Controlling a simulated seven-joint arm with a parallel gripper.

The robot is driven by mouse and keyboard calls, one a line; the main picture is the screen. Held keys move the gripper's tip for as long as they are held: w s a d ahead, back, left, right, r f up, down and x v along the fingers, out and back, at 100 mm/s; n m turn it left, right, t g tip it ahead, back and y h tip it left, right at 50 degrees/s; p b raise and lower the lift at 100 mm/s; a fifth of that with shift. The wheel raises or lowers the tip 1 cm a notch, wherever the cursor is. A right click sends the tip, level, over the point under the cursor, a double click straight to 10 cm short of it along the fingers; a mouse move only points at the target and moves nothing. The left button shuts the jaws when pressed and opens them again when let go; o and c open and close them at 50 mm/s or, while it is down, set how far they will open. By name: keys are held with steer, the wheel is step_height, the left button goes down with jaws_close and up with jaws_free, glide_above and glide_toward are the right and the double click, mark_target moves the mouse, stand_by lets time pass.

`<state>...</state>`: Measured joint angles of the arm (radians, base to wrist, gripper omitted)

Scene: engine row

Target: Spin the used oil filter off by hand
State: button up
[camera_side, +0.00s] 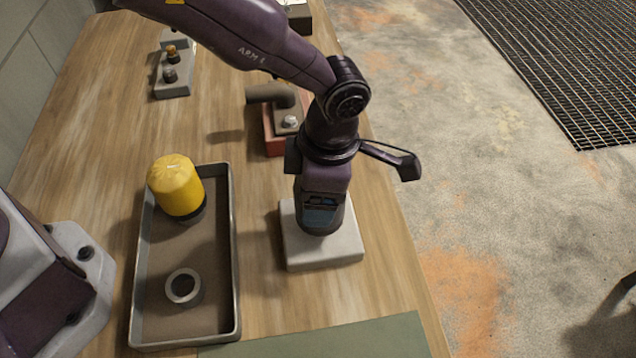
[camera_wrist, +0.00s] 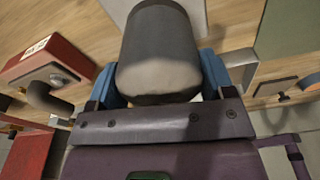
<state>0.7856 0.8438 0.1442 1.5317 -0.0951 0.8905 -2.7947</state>
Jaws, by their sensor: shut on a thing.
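The used oil filter is a dark grey cylinder (camera_wrist: 158,52) filling the middle of the wrist view. It stands on a pale grey block (camera_side: 322,252), where only its dark lower part (camera_side: 325,224) shows in the side view. My gripper (camera_side: 323,208) points down over the block. Its blue fingers (camera_wrist: 160,75) are shut on the filter, one on each side. Whether the filter's threads are still engaged is hidden. A yellow filter (camera_side: 176,184) with a dark base stands upright in the tray (camera_side: 238,260).
A red block with a bent pipe (camera_side: 273,95) stands behind my gripper. A grey plate with small fittings (camera_side: 174,88) is at the back left. A green mat (camera_side: 330,340) covers the front edge.

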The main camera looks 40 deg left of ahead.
steer(key=n, duration=0.3)
stand_by(0.4)
steer(key=shift+n, duration=0.9)
steer(key=shift+n+h, duration=0.3)
steer(key=shift+n, duration=0.7)
steer(key=o, duration=1.1)
steer(key=shift+g, duration=0.3)
steer(key=shift+m, duration=0.3)
